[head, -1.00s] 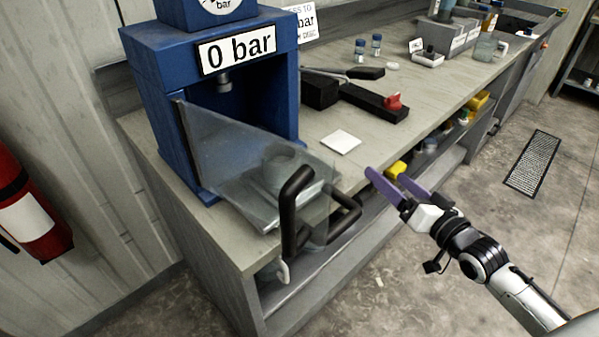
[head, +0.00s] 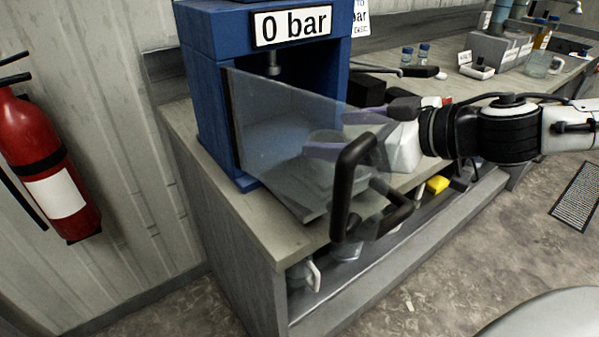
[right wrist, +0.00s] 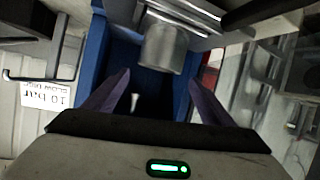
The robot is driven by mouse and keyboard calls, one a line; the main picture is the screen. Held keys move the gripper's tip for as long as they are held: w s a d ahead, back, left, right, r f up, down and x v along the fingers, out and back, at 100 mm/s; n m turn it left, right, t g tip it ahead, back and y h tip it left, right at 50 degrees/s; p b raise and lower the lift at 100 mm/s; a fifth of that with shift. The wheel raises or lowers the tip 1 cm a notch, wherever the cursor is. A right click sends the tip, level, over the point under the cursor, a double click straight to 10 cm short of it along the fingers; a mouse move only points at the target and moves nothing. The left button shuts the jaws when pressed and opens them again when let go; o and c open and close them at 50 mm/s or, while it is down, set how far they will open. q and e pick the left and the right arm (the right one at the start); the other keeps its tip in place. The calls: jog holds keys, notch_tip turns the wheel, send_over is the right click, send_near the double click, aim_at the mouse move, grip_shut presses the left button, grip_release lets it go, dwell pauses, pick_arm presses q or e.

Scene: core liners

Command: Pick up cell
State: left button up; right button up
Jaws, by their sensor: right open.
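The cell looks like a grey metal cylinder (right wrist: 165,48) in the right wrist view, just beyond and between my fingertips, with no visible contact. In the head view a rounded grey form (head: 325,139) shows faintly through the clear door, partly hidden by my fingers. My right gripper (head: 331,134) comes in from the right with its purple fingers apart and empty, partly seen through the door. Its two fingers also show in the right wrist view (right wrist: 156,90). The blue press (head: 208,100) reads 0 bar. My left gripper is not in view.
The press's clear door (head: 275,115) stands swung out over the bench edge, and its black handle (head: 347,190) is close to my right gripper. A red extinguisher (head: 50,165) hangs on the left wall.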

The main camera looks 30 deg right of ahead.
jog(key=shift+s+d+f+m, duration=0.3)
jog(key=shift+s+d+m, duration=0.1)
jog(key=shift+s, duration=0.25)
jog(key=shift+s+d+f+m, duration=0.3)
jog(key=shift+s+d, duration=0.05)
jog(key=shift+s, duration=0.25)
jog(key=shift+a+f+g, duration=0.1)
jog(key=shift+f+g, duration=0.05)
jog(key=shift+g, duration=0.15)
jog(key=shift+x, duration=2.4)
jog(key=shift+w+a+f, duration=0.15)
jog(key=shift+w+f, duration=0.4)
jog(key=shift+w, duration=0.05)
jog(key=shift+b+x, duration=0.75)
jog(key=shift+x, duration=0.45)
jog(key=shift+w+a+f+b, duration=0.1)
jog(key=shift+w+f+b, duration=0.2)
jog(key=shift+w, duration=0.2)
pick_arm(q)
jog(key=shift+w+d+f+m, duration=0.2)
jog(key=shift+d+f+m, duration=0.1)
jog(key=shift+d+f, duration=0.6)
pick_arm(e)
jog(key=shift+w+r, duration=0.1)
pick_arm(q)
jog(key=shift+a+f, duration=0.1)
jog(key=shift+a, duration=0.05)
